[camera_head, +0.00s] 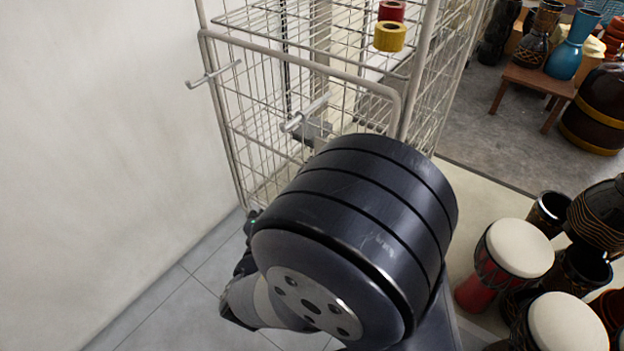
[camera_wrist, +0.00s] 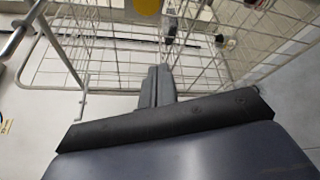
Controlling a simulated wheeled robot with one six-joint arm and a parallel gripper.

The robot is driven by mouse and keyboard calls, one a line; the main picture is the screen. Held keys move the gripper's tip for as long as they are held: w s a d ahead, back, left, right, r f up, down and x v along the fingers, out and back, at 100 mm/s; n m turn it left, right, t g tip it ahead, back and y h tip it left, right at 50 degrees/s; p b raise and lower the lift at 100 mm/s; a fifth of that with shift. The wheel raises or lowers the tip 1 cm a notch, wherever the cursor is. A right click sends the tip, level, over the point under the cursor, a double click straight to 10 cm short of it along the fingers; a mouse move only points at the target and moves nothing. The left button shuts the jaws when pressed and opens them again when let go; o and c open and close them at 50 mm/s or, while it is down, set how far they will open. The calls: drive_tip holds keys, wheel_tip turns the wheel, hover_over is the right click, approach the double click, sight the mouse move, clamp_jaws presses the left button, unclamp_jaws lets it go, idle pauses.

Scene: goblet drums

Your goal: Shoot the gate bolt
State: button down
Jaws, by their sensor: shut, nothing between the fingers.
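The gate is a pale wire-mesh panel in a tubular frame (camera_head: 300,57), upright on a wire cage beside the white wall. A bare metal rod (camera_head: 306,112) with a grey block behind it sits across the mesh and looks like the bolt; I cannot tell how far it is shot. A second hooked metal rod (camera_head: 213,75) sticks out at the gate's left edge. In the wrist view, my gripper (camera_wrist: 158,72) is shut and empty, pointing toward the mesh (camera_wrist: 110,60). I cannot tell whether it touches any wire.
A yellow roll (camera_head: 390,36) and a red roll (camera_head: 391,11) rest on the cage's upper shelf. Goblet drums (camera_head: 519,249) crowd the lower right. A wooden stool (camera_head: 540,82) with vessels stands at the back right. Grey floor tiles (camera_head: 175,310) are clear at lower left.

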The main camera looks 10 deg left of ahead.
drive_tip(key=shift+w, duration=0.1)
drive_tip(key=w+d+b, duration=0.2)
drive_tip(key=w+d, duration=0.1)
drive_tip(key=w, duration=0.5)
drive_tip(key=shift+w+d+r, duration=0.15)
drive_tip(key=shift+w, duration=0.2)
idle(0.3)
drive_tip(key=shift+s+d+b, duration=0.35)
drive_tip(key=shift+d+b, duration=0.25)
drive_tip(key=shift+d, duration=0.25)
drive_tip(key=shift+s+d+b, duration=0.35)
drive_tip(key=shift+d+b, duration=0.25)
drive_tip(key=shift+d, duration=0.25)
drive_tip(key=shift+s+d+b, duration=0.35)
drive_tip(key=shift+d+b, duration=0.25)
drive_tip(key=shift+d, duration=0.25)
